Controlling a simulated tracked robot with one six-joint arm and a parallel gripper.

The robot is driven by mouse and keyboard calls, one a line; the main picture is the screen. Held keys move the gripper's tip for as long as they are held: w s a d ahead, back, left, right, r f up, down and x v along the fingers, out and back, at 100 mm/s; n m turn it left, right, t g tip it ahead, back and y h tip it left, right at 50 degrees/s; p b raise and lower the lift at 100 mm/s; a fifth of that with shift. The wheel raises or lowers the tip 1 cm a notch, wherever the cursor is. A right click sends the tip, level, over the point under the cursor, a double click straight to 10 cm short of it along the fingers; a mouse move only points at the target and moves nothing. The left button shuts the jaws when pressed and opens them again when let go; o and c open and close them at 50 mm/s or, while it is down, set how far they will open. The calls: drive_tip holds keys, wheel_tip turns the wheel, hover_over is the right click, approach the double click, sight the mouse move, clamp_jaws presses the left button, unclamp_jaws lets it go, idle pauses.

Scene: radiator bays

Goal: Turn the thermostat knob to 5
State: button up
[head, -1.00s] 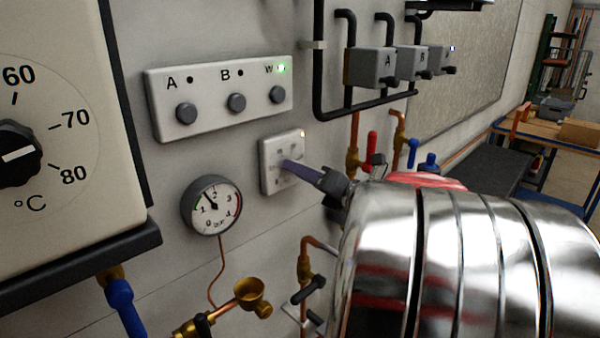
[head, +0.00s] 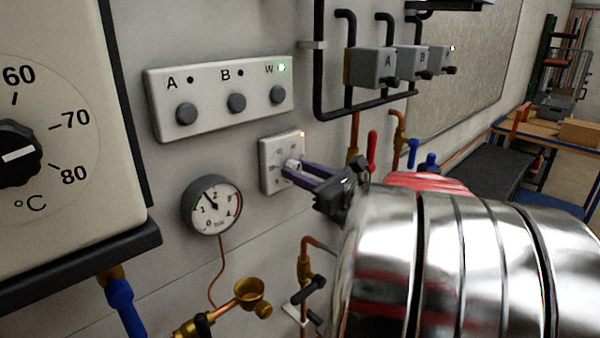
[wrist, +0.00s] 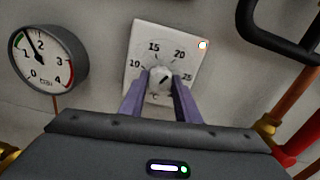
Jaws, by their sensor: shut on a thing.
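The thermostat (head: 268,162) is a small white square plate on the wall. The wrist view shows its dial face (wrist: 139,40), marked 10, 15, 20 and 25 with °C below. Its round white knob (wrist: 160,80) has a dark pointer line slanting up and to the right, roughly toward 20. No 5 is visible; the lower dial is partly hidden by my fingers. My gripper (wrist: 159,77) has a purple finger on each side of the knob and is shut on it. The gripper also shows in the head view (head: 291,171), reaching the plate from the right.
A pressure gauge (head: 211,205) sits left of the thermostat. A panel (head: 218,85) with several buttons is above it. A larger dial with 60, 70 and 80 (head: 60,160) is far left. Copper pipes with a red lever (head: 371,150) are close on the right.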

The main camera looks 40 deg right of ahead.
drive_tip(key=shift+a+f+n, duration=0.1)
drive_tip(key=shift+f+n, duration=0.05)
drive_tip(key=shift+n, duration=7.95)
drive_tip(key=shift+f+n, duration=0.1)
drive_tip(key=shift+n, duration=8)
drive_tip(key=o, duration=0.7)
drive_tip(key=shift+c, duration=0.2)
drive_tip(key=o, duration=0.4)
drive_tip(key=shift+r, duration=0.2)
